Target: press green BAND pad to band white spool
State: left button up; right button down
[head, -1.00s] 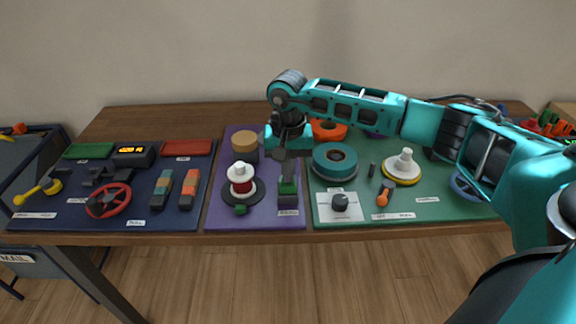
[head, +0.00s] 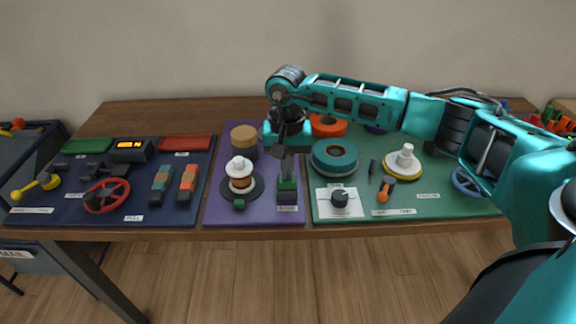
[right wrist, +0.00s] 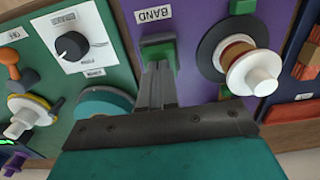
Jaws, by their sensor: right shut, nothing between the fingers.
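The green BAND pad (head: 287,186) sits on a dark block at the front of the purple mat. My right gripper (head: 287,176) is shut and empty, pointing down with its tips at the pad. In the right wrist view the closed fingertips (right wrist: 158,68) meet the edge of the green pad (right wrist: 157,48), beside the BAND label (right wrist: 153,14). The white spool (head: 239,165) stands upright on a dark round base left of the pad. A brown-orange band shows around its middle; it also shows in the right wrist view (right wrist: 254,72). My left gripper is not in view.
A small green block (head: 239,204) sits in front of the spool base. A tan cylinder (head: 244,138) stands behind it. To the right, the green mat (head: 432,207) holds a teal disc (head: 334,155) and a dial (head: 339,198). The blue mat (head: 60,205) is at left.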

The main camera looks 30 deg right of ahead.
notch_tip(320, 180, up, 13)
jog(key=shift+f+p, duration=0.15)
jog(key=shift+p, duration=0.15)
dwell(0.4)
